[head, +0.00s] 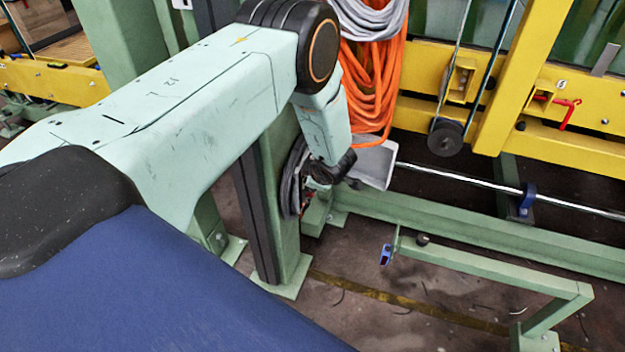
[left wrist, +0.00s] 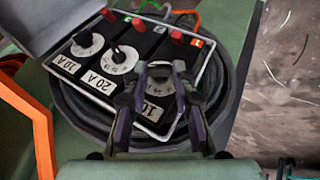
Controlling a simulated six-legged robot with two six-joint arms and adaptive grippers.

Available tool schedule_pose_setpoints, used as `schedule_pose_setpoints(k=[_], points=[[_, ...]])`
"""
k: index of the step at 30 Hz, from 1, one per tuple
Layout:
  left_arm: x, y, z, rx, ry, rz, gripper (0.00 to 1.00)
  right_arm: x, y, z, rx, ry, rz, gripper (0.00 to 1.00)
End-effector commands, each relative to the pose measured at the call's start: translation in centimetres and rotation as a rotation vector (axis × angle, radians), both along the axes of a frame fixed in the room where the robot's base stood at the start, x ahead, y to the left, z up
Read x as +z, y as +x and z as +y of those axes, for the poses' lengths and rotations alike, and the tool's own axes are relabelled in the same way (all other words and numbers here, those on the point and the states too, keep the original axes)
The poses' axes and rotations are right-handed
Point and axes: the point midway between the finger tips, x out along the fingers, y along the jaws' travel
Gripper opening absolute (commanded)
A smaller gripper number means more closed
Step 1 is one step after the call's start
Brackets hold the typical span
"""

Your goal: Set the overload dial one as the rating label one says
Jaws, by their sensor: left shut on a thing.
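In the left wrist view an open box holds a row of overload dials, each with a white rating label. One dial (left wrist: 87,44) has the label "10 A" (left wrist: 64,64); the middle dial (left wrist: 122,60) has the label "20 A" (left wrist: 97,84). A third label (left wrist: 152,112) starts with "10"; its rest is hidden by my fingers. My left gripper (left wrist: 160,72) is over the third place, its fingers shut on the dial there, which they mostly cover. Which dial is number one I cannot tell. My right gripper is not in view.
Red levers (left wrist: 136,23) stand behind the dials. A grey lid (head: 377,163) is open beside the box. Orange hose (head: 372,85) hangs above on the green post. A green rail (head: 490,272) and yellow frame (head: 420,75) are to the right.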

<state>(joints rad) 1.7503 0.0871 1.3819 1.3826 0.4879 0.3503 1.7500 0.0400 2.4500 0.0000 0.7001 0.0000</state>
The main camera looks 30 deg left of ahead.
Motion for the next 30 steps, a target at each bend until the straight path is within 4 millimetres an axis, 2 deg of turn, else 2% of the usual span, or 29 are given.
schedule_pose_setpoints(k=[5, 17, 30], points=[[-0.1, 0.0, 0.0, -0.001, 0.0, 0.0, 0.0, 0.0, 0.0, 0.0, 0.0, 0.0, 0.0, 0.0], [-0.2, -0.1, -0.1, -0.003, 0.006, -0.028, 0.0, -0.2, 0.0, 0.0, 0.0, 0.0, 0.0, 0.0], [-0.6, -0.5, -0.2, -0.005, 0.048, -0.197, 0.0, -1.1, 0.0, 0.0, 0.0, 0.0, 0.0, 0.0]])
